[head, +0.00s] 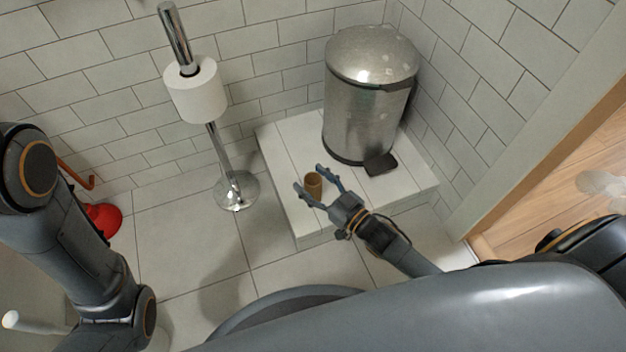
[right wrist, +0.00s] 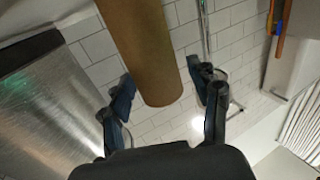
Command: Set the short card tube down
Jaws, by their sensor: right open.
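The short card tube (head: 313,185) is brown and stands upright on the white tiled ledge (head: 284,157) in the head view. My right gripper (head: 310,178) is open, with one finger on each side of the tube. In the right wrist view the tube (right wrist: 145,50) lies between the two spread fingers (right wrist: 165,93), with a gap showing on both sides. My left arm (head: 70,230) comes in at the left of the head view, but its gripper is not visible.
A metal pedal bin (head: 365,95) stands on the ledge behind the tube. A chrome stand (head: 222,160) with a white paper roll (head: 197,92) is to the left. A red plunger (head: 104,219) is partly behind my left arm. Tiled walls close the back and right.

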